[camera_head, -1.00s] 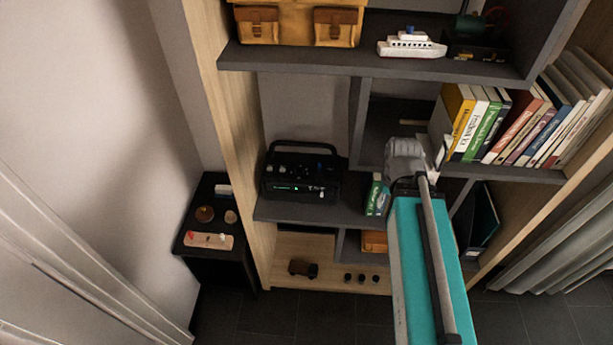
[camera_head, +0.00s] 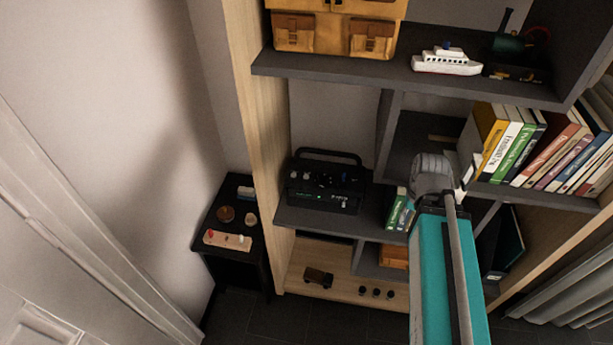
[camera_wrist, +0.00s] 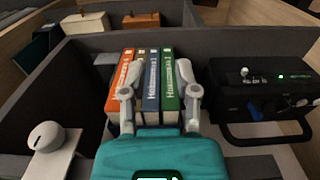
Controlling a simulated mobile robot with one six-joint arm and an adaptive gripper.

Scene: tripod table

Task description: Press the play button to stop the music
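A black radio-like music player (camera_head: 325,185) with a carry handle and several knobs stands on the middle shelf. In the wrist view the player (camera_wrist: 260,100) is at the right, with a small green light on its face. I cannot tell which control is the play button. My gripper (camera_wrist: 160,92) is open and empty in the wrist view, its two grey fingers apart in front of several upright books (camera_wrist: 150,75). The gripper is to the side of the player, not touching it. In the head view my arm hides the gripper.
A dark shelf (camera_head: 300,218) carries the player and a few books (camera_head: 398,208) beside it. The shelf above holds a yellow bag (camera_head: 335,25) and a white toy boat (camera_head: 446,62). More books (camera_head: 545,145) stand at the right. A black side table (camera_head: 232,259) stands at the left.

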